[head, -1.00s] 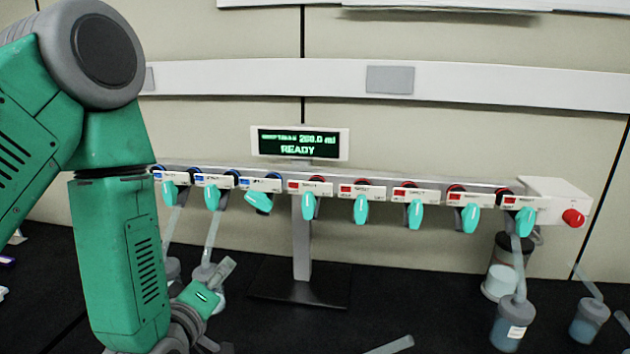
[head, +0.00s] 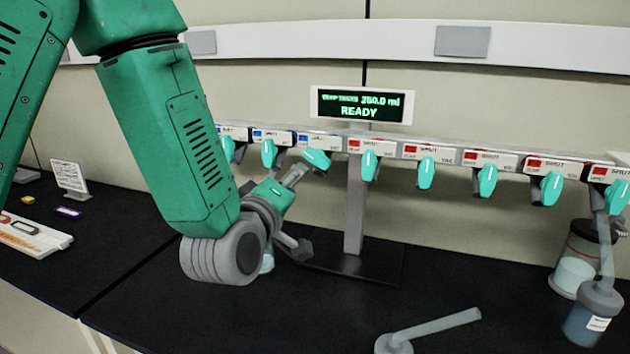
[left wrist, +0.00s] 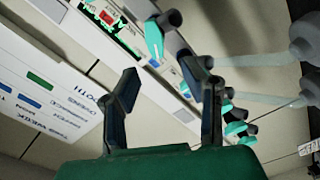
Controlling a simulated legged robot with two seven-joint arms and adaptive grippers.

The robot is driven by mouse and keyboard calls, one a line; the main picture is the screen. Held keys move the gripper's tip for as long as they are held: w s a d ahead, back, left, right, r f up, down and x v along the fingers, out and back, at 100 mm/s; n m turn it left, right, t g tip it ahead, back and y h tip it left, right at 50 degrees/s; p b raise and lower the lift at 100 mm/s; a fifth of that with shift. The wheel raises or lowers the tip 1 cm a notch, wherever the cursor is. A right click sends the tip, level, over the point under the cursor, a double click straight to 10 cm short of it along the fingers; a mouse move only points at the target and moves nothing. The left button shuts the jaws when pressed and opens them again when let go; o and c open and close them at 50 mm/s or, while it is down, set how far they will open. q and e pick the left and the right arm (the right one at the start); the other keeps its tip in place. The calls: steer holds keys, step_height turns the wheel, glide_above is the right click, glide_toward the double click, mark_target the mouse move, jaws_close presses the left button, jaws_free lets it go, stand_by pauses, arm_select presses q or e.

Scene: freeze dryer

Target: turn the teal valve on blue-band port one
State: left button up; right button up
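A row of teal valves hangs along the white manifold in the head view. Three have blue bands: a left one (head: 228,147), a middle one (head: 269,153) and a tilted right one (head: 317,158). I cannot read which is port one. My left gripper (head: 298,208) is just below and left of the tilted valve, its fingers spread. In the left wrist view the left gripper (left wrist: 162,82) shows two separate fingers with nothing held between them. A teal valve (left wrist: 154,40) lies beyond the gap; the right finger partly covers others. My right gripper is not in view.
Red-band valves, such as the first one (head: 369,165), continue rightward. A display (head: 361,105) reads READY above the manifold's post (head: 355,215). A tubed flask (head: 395,343) is at the front.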

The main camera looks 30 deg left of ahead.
mark_target(318, 163)
arm_select(q)
steer(key=x, duration=0.3)
steer(key=d+p+x, duration=0.1)
steer(key=x, duration=0.6)
steer(key=shift+w+d+r+p, duration=0.2)
steer(key=shift+w+r+p, duration=0.05)
steer(key=shift+p, duration=0.15)
steer(key=shift+w+a+f, duration=0.2)
steer(key=shift+w+a, duration=0.15)
steer(key=shift+a, duration=0.25)
steer(key=shift+d, duration=0.35)
jaws_close()
steer(key=shift+d, duration=0.1)
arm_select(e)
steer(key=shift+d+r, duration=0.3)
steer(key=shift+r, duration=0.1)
